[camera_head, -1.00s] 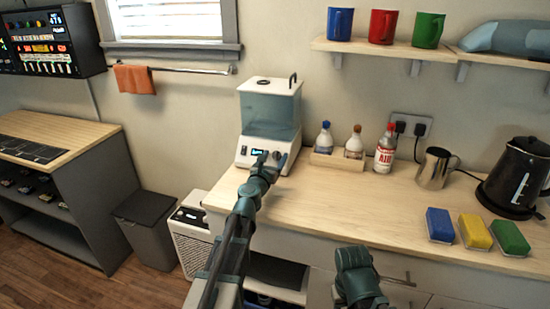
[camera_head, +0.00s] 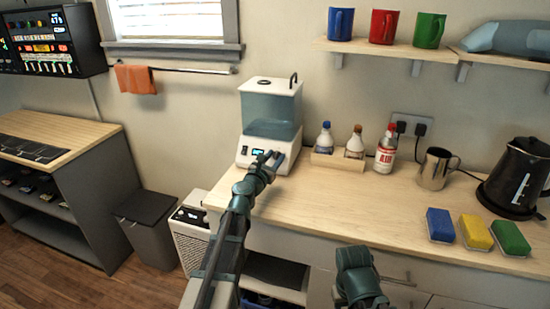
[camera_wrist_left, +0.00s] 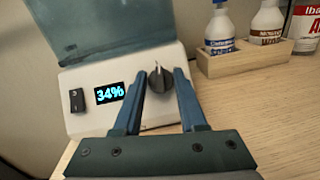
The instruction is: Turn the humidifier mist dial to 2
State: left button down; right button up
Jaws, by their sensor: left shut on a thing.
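The humidifier (camera_head: 270,112) stands at the back left of the counter, with a clear blue tank over a white base. In the left wrist view its white base (camera_wrist_left: 80,115) shows a display (camera_wrist_left: 109,93) reading 34% and a black switch (camera_wrist_left: 77,100). The dark mist dial (camera_wrist_left: 160,82) has a light pointer line facing about straight up. My left gripper (camera_head: 272,160) is at the front of the base, its fingers (camera_wrist_left: 162,95) shut on the dial from both sides. Dial numbers cannot be read. My right gripper (camera_head: 358,285) is low before the counter front; its fingers are not clear.
A wooden tray (camera_head: 338,161) with two bottles stands right of the humidifier, beside a red-and-white bottle (camera_head: 385,152). A steel pitcher (camera_head: 435,169), black kettle (camera_head: 515,180) and several sponges (camera_head: 475,231) are farther right. The counter middle (camera_head: 345,205) is clear.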

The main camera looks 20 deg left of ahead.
pick_arm(q)
jog(key=m+h, duration=0.1)
jog(key=m, duration=0.1)
jog(key=m+g+h+p, duration=0.1)
jog(key=m, duration=0.1)
jog(key=m+h, duration=0.1)
jog(key=m, duration=0.1)
jog(key=shift+w+a+r+g+p, duration=0.1)
jog(key=shift+a+r+g+p, duration=0.1)
jog(key=shift+a+g+p, duration=0.1)
jog(key=m+g+h+p, duration=0.1)
jog(key=m, duration=0.1)
jog(key=m+g+h+p, duration=0.1)
jog(key=m, duration=0.1)
jog(key=shift+m+h, duration=0.3)
jog(key=shift+m, duration=0.1)
jog(key=shift+m+g+p, duration=0.5)
jog(key=shift+m+p, duration=0.1)
jog(key=shift+m, duration=0.3)
jog(key=shift+f+h, duration=0.1)
jog(key=shift+h, duration=0.2)
jog(key=shift+c, duration=2.4)
grip_release()
